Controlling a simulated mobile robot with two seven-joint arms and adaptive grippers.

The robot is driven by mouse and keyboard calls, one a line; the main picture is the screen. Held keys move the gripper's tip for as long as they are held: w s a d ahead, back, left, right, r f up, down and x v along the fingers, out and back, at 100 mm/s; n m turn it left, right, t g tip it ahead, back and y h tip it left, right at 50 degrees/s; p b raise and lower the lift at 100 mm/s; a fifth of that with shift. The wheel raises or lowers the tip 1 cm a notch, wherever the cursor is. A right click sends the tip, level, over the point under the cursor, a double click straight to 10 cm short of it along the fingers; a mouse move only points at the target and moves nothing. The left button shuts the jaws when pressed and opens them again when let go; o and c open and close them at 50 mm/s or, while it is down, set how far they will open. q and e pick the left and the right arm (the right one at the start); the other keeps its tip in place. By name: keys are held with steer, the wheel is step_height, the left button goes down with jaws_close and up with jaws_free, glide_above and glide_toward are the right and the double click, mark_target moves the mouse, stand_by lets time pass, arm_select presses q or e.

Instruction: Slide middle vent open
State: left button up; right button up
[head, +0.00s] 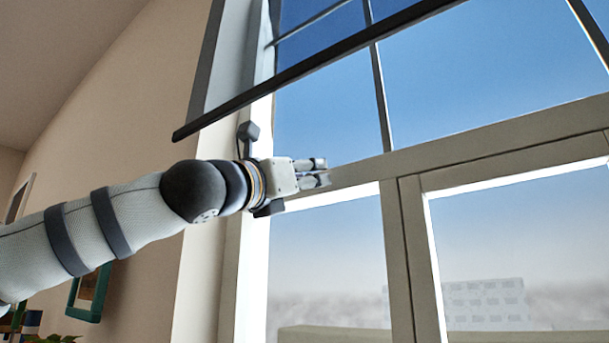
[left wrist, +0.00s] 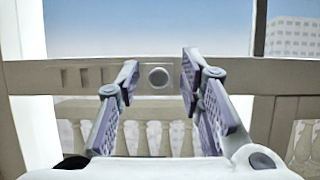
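The vent is on the beige crossbar of the window, and shows in the left wrist view as a round grey knob (left wrist: 158,77) with a row of short upright slots (left wrist: 88,76) to its left. My left gripper (left wrist: 158,80) is open, and its two purple-padded fingers appear on either side of the knob with nothing between them. I cannot tell how near the fingertips are to the knob. In the head view my left gripper (head: 322,172) is in front of the crossbar (head: 480,158), and the knob cannot be made out there. My right gripper is not in view.
A dark-edged blind or panel (head: 310,68) slants above my left arm. An upright window post (head: 412,260) stands to the right of the gripper. A pale balustrade (left wrist: 150,137) shows outside below the crossbar. A picture frame (head: 88,293) hangs at lower left.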

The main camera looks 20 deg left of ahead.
arm_select(q)
jaws_close()
steer(key=shift+s+d, duration=0.25)
steer(key=shift+d, duration=0.5)
jaws_free()
steer(key=shift+d, duration=0.15)
steer(key=v, duration=1.2)
